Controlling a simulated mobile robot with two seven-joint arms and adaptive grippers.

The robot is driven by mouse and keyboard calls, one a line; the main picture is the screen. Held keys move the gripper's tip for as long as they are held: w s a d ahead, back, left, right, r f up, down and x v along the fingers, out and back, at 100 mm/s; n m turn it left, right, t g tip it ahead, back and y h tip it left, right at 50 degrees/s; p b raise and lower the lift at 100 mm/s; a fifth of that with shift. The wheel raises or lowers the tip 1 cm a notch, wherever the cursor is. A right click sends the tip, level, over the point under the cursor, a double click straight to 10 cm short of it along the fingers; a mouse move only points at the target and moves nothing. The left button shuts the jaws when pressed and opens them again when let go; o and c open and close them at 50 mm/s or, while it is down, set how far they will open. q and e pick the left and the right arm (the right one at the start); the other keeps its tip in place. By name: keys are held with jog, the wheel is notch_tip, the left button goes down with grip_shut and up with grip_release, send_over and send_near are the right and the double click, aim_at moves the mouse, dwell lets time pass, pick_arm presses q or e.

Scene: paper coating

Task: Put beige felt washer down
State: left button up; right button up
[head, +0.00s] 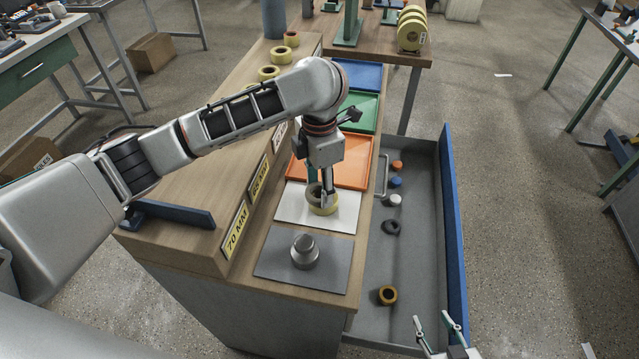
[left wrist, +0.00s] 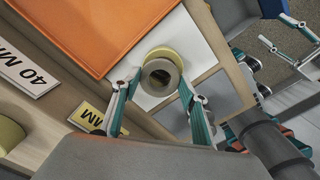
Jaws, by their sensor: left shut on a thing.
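The beige felt washer (left wrist: 160,77) is a thick ring with a dark hole, between the two fingers of my left gripper (left wrist: 158,95) in the left wrist view. It also shows in the head view (head: 313,189), partly hidden by the fingers. My left gripper (head: 325,196) is shut on it. A pale yellow roll (head: 324,210) is directly below it on the white mat (head: 342,220); whether washer and roll touch is unclear. My right gripper (head: 437,330) is open and empty at the lower right, over the drawer's near end.
A grey mat (head: 273,264) with a metal weight (head: 304,252) is nearer. Orange (head: 355,172), green (head: 368,103) and blue (head: 367,74) trays lie beyond. An open grey drawer (head: 415,270) holds several small rings and caps. A raised wooden ledge with size labels runs left.

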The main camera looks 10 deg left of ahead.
pick_arm(q)
jog(key=shift+f, duration=0.25)
pick_arm(e)
jog(key=shift+d, duration=0.1)
pick_arm(q)
jog(key=o, duration=0.8)
notch_tip(320, 180, up, 13)
jog(key=p, duration=0.1)
pick_arm(e)
jog(key=shift+s+d+f+h, duration=0.3)
jog(key=shift+s+d+f, duration=0.15)
jog(key=shift+d, duration=0.2)
jog(key=shift+r, duration=0.2)
pick_arm(q)
jog(key=shift+s, duration=0.1)
